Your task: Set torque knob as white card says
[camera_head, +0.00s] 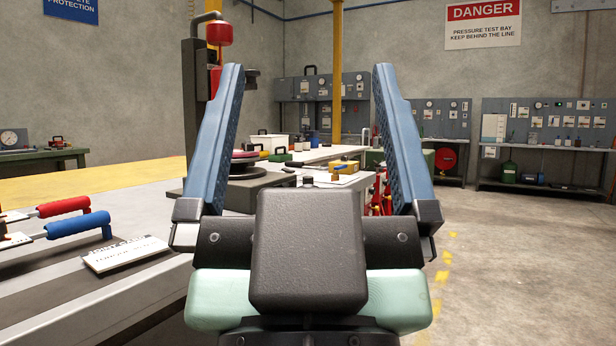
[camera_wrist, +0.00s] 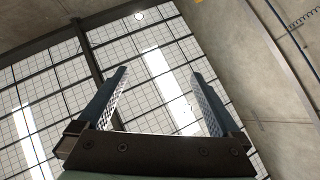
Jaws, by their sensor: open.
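A white card (camera_head: 124,252) stands tilted on the bench at the left of the head view. Its heading seems to read "JOINT CARD"; the rest is too small to read. No torque knob can be made out in either view. My gripper (camera_head: 310,100) is open and empty, with its two blue fingers pointing up and spread wide. It is in front of the bench's right end, to the right of the card. In the wrist view my gripper (camera_wrist: 160,88) is open against the ceiling, with nothing between the fingers.
A red-handled lever (camera_head: 64,206) and a blue-handled lever (camera_head: 78,224) lie beside the card. A dark column with a red cylinder (camera_head: 219,33) rises behind my left finger. Equipment benches (camera_head: 545,140) line the back wall. The floor at right (camera_head: 530,270) is clear.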

